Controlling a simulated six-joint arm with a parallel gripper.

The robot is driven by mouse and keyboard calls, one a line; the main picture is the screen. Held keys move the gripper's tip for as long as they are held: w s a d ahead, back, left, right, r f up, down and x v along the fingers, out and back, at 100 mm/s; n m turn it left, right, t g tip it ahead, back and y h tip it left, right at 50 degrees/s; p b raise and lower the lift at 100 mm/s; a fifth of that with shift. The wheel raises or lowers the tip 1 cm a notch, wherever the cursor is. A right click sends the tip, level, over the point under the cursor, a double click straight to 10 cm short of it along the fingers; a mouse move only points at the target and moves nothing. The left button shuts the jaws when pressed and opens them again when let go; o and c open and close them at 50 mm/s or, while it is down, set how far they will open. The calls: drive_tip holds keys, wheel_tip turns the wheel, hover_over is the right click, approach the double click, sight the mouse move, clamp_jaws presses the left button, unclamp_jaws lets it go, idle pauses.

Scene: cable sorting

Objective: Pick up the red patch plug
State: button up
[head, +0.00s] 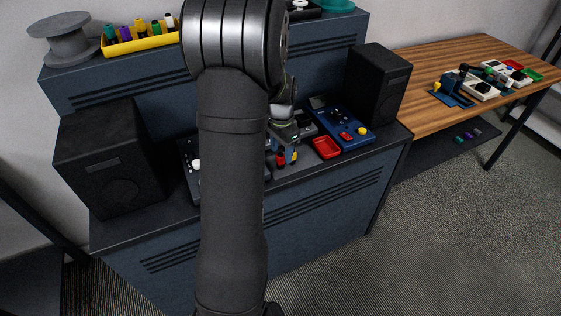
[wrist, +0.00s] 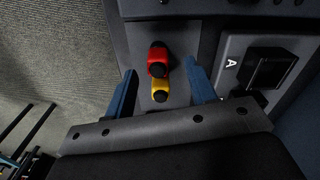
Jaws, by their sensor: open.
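The red patch plug (wrist: 157,62) shows in the wrist view, beyond my fingertips on a dark grey surface. A yellow plug (wrist: 160,88) lies close against its near end, between the fingers of my gripper (wrist: 160,90). The fingers are blue and apart, one on each side of the yellow plug. In the head view the red plug (head: 280,159) is small, near the cabinet's front edge, under my gripper (head: 285,150). My arm hides much of the middle there. Whether the two plugs touch is hard to tell.
A red tray (head: 326,148) and a blue device (head: 342,127) are to the right of the plugs. Black speakers (head: 113,160) (head: 378,84) stand at both ends of the cabinet top. In the wrist view, a grey panel marked A (wrist: 285,42) lies right of my gripper.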

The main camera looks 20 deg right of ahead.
sight(280, 153)
drive_tip(key=shift+s+a+f, duration=0.1)
drive_tip(key=shift+a+f, duration=0.1)
drive_tip(key=shift+f, duration=1.65)
drive_tip(key=c, duration=1.1)
drive_tip(key=shift+r, duration=0.1)
wheel_tip(280, 153, up, 4)
drive_tip(key=shift+r, duration=0.1)
drive_tip(key=shift+s+d+r, duration=0.85)
drive_tip(key=shift+s+r, duration=0.9)
drive_tip(key=shift+r, duration=0.2)
drive_tip(key=shift+s+d+r, duration=0.9)
drive_tip(key=shift+s+r, duration=0.8)
drive_tip(key=shift+r, duration=0.2)
drive_tip(key=shift+s+d+r, duration=0.85)
drive_tip(key=shift+s+r, duration=0.9)
drive_tip(key=shift+r, duration=0.2)
